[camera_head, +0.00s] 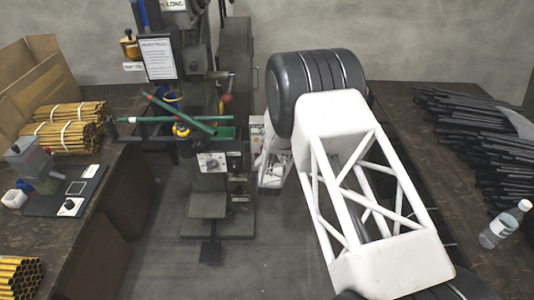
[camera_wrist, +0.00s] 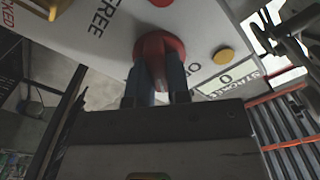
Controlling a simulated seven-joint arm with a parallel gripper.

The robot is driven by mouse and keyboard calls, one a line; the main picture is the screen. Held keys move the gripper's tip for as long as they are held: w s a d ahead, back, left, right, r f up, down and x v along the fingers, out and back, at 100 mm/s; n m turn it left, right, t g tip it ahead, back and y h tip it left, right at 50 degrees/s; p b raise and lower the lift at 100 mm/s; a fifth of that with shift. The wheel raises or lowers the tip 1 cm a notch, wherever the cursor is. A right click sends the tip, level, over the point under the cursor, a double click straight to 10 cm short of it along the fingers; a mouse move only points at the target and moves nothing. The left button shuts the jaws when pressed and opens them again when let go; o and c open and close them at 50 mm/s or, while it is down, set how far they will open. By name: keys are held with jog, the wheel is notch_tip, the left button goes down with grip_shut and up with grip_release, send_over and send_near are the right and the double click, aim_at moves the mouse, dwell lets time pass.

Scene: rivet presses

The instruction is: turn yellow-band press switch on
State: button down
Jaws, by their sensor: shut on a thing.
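In the wrist view a red rotary switch knob (camera_wrist: 160,46) sits on a pale panel (camera_wrist: 110,45). The two dark blue fingers of my gripper (camera_wrist: 158,76) are shut on the knob's grip, one on each side. Partly hidden lettering beginning "O" is printed beside the knob, and "FREE" stands to its upper left. I cannot make out a yellow band on this press in the wrist view. In the head view my white lattice arm hides the gripper and the knob.
A yellow button (camera_wrist: 224,56) and a strokes counter (camera_wrist: 226,80) reading 0 are right of the knob. In the head view a green press (camera_head: 212,175) stands left of my arm. Benches with yellow tubes (camera_head: 68,125) and dark rods (camera_head: 465,120) flank the floor.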

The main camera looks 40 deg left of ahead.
jog(key=shift+m, duration=2.2)
jog(key=c, duration=1.1)
grip_release()
jog(key=shift+d, duration=0.1)
jog(key=shift+v, duration=3.85)
